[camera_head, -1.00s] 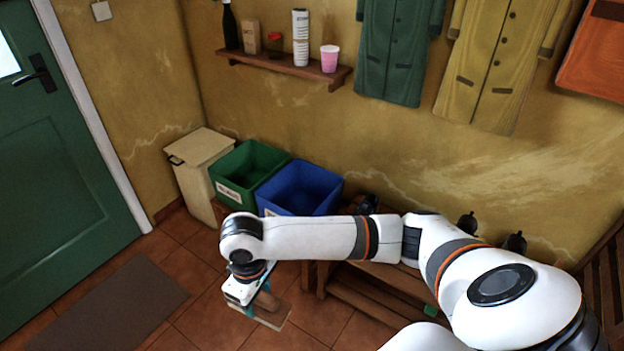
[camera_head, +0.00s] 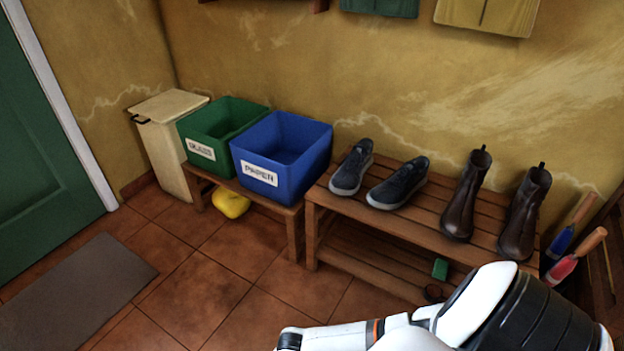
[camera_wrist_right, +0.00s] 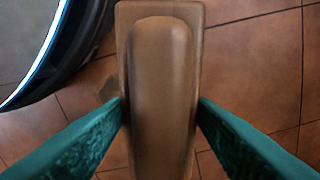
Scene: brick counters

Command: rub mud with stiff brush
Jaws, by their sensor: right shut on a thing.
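In the right wrist view, my right gripper (camera_wrist_right: 160,108) has its two teal fingers shut on a brown wooden brush (camera_wrist_right: 162,55). The fingers press on the sides of its long rounded grip, which sits on a flat rectangular back. The bristles are hidden underneath. A small darker brown patch (camera_wrist_right: 107,88) shows on the tiles just left of the brush, partly hidden by it; I cannot tell if it is mud. In the head view only links of my right arm show at the bottom; the gripper and brush are out of that picture. My left gripper is not in view.
A slatted bench (camera_head: 315,213) holds dark shoes (camera_head: 352,168) and brown boots (camera_head: 466,195). Green (camera_head: 215,133) and blue bins (camera_head: 282,160) stand on a low stand, with a yellow object (camera_head: 231,204) below. A grey mat (camera_head: 75,290) lies left. Tiled floor between is clear.

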